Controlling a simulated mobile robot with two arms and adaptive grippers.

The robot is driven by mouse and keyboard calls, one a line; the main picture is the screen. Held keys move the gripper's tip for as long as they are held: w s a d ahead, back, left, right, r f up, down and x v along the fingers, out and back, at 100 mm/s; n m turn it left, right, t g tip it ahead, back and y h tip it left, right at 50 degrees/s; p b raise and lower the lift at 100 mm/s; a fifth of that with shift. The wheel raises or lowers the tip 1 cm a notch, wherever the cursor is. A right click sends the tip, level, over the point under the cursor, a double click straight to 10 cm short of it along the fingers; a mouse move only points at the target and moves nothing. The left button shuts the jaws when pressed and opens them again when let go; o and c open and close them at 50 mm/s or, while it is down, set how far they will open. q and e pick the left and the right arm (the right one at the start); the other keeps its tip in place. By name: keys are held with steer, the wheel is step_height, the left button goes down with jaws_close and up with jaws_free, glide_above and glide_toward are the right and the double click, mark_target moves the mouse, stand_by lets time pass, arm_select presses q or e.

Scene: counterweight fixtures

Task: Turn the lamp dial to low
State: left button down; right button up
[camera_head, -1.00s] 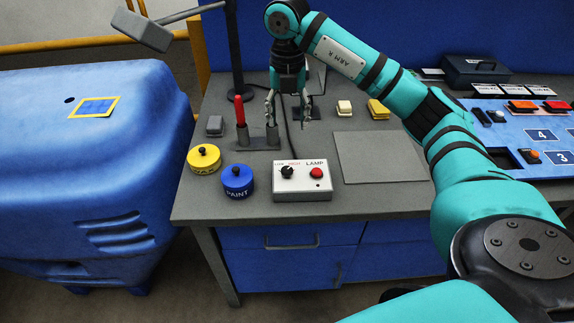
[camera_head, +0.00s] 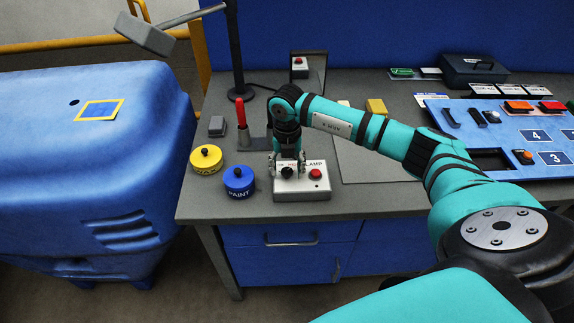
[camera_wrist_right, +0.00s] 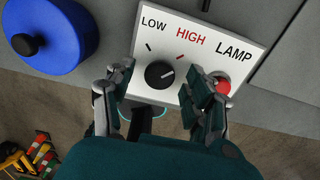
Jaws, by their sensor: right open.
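The white lamp box (camera_head: 302,190) stands near the front edge of the workbench. Its black dial (camera_wrist_right: 159,74) shows in the right wrist view, below the printed words LOW and HIGH. The dial's pale pointer line points right and slightly up, toward the HIGH side. My right gripper (camera_head: 287,165) is above the box, pointing down. In the wrist view its open fingers (camera_wrist_right: 160,80) stand on either side of the dial, apart from it. A red button (camera_wrist_right: 221,85) is beside the right finger, partly hidden by it. My left gripper is not in view.
A blue PAINT pot (camera_head: 239,182) and a yellow pot (camera_head: 206,160) stand left of the box. A red-handled tool (camera_head: 240,112) stands upright behind them. A flat grey plate (camera_head: 375,165) lies to the right. A blue numbered panel (camera_head: 530,135) is farther right.

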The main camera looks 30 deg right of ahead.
steer(key=shift+c, duration=0.4)
jaws_close()
